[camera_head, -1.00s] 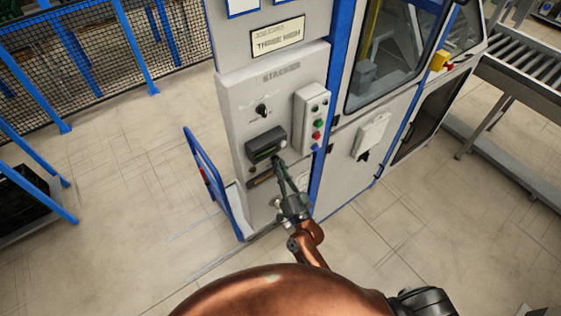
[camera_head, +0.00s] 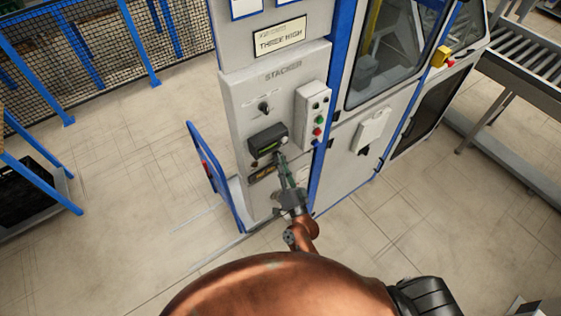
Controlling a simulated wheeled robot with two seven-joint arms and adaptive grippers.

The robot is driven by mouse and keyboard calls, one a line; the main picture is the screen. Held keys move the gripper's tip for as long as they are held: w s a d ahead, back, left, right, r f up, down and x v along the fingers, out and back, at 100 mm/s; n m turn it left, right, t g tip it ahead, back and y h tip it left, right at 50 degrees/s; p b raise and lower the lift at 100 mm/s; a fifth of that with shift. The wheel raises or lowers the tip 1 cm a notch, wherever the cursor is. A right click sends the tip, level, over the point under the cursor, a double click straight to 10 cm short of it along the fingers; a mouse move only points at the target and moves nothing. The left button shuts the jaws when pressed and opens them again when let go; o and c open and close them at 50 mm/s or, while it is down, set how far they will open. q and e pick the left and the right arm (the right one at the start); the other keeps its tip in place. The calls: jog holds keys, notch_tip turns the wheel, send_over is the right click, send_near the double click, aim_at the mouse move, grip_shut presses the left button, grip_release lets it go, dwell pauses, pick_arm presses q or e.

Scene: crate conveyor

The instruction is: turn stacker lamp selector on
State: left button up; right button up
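The grey STACKER panel (camera_head: 240,88) stands upright in the middle of the head view. A black rotary selector (camera_head: 264,107) sits on its upper part, its handle tilted. A black box with a dark display (camera_head: 268,140) is below it, with a small light knob at its right end. The small labels are unreadable, so I cannot tell which control is the lamp selector. My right gripper (camera_head: 281,160) points up at the panel, its tips just below the black box's right end. Its fingers look close together; contact and any gap are unclear. My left gripper is out of view.
A grey button box (camera_head: 312,112) with green and red buttons is right of the selector. A blue rail (camera_head: 214,178) stands left of the panel. A windowed cabinet door (camera_head: 350,165) and a roller conveyor (camera_head: 520,75) are to the right.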

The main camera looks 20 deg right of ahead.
jog(key=o, duration=0.4)
jog(key=shift+r, duration=0.15)
jog(key=shift+w, duration=0.1)
jog(key=v, duration=1.2)
